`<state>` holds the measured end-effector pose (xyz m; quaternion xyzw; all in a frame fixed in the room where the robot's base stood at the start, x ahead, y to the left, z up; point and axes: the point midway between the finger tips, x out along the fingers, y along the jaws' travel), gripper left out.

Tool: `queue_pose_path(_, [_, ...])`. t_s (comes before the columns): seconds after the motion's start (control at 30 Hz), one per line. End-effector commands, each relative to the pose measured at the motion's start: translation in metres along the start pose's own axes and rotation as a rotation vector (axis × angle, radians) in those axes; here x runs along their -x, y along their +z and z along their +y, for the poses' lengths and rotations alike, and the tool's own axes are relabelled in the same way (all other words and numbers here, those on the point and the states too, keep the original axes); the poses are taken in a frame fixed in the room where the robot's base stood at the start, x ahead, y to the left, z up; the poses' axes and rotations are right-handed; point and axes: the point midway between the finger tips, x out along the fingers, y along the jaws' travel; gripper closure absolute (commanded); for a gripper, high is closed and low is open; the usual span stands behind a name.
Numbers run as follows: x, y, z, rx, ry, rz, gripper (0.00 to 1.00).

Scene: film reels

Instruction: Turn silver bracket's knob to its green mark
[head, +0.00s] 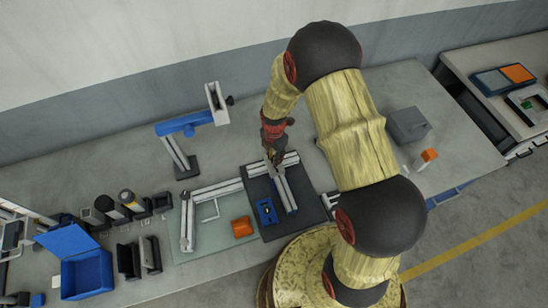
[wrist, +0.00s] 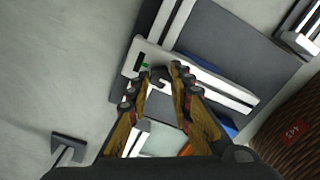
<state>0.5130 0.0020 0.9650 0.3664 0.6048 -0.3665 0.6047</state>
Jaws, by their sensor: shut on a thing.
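The silver bracket (wrist: 207,80) is a pale metal bar on a dark base plate (head: 310,207). In the wrist view a small green mark (wrist: 147,65) shows on its end plate, beside the dark knob (wrist: 159,74). My gripper (wrist: 160,72) has its two yellow fingers on either side of the knob and is shut on it. In the head view my gripper (head: 274,157) reaches down to the top end of the bracket, and the knob is hidden there. I cannot tell how the knob's pointer lies relative to the green mark.
A blue part (head: 266,211) lies on the dark plate beside the bracket. An orange block (head: 242,227) and light rails stand to the left. A blue-armed stand (head: 185,125) rises at the back left. A grey box (head: 408,124) is at the right. Bare table lies between the stand and the plate.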

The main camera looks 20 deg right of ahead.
Motion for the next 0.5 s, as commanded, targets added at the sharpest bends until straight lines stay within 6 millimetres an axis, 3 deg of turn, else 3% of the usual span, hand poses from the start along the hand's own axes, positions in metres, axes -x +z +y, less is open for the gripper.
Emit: queue_pose_path(0.5, [-0.0013,0.0001,0.0004,-0.456,0.000,0.000,1.00])
